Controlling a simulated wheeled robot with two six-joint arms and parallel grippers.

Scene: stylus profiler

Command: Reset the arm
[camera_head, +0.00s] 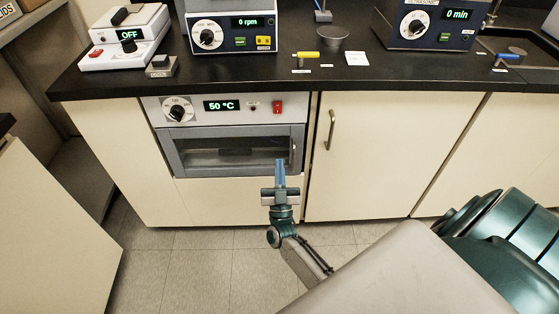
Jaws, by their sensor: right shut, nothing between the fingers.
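My right gripper (280,172) is in the lower middle of the head view, on a teal and grey arm that comes in from the lower right. Its blue fingers point up and are shut together with nothing between them. They show in front of the lower right part of the oven door, below the bench top; I cannot tell how far they are from it. My left gripper is not in view.
The black bench top (335,88) carries a device reading OFF (125,38), a 0 rpm device (231,27) and a 0 min device (432,25). An oven (232,135) reading 50 °C sits below, door shut. A cabinet handle (330,130) sticks out. The tiled floor (190,262) looks clear.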

